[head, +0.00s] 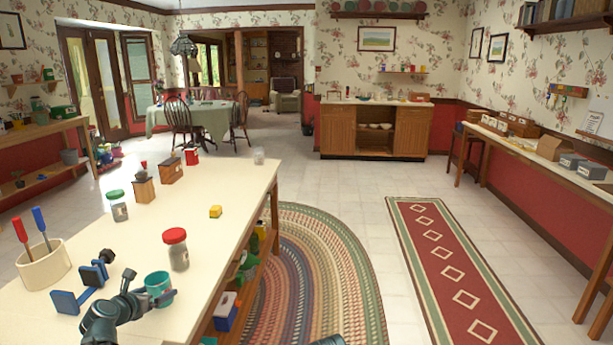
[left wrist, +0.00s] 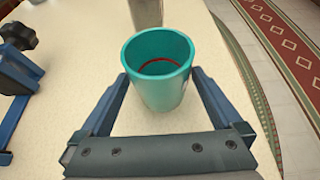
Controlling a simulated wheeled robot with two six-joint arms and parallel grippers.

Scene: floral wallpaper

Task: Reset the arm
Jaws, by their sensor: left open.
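My left gripper (head: 152,298) is over the near end of the cream-topped workbench (head: 215,215) in the head view. Its jaws are open, with one finger on each side of a teal cup (head: 158,284). In the left wrist view, the upright cup (left wrist: 160,82) stands between the spread fingers on the bench top. A red ring shows inside it. Whether the fingers touch it I cannot tell. Only a dark bit of what may be my right arm shows at the bottom edge of the head view; no right gripper shows.
A red-lidded jar (head: 176,250), a blue clamp (head: 82,285) and a crock (head: 43,264) with screwdrivers stand near the gripper. A green-lidded jar (head: 117,206) and a yellow block (head: 215,212) are farther along. The floor right of the bench is clear, with rugs.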

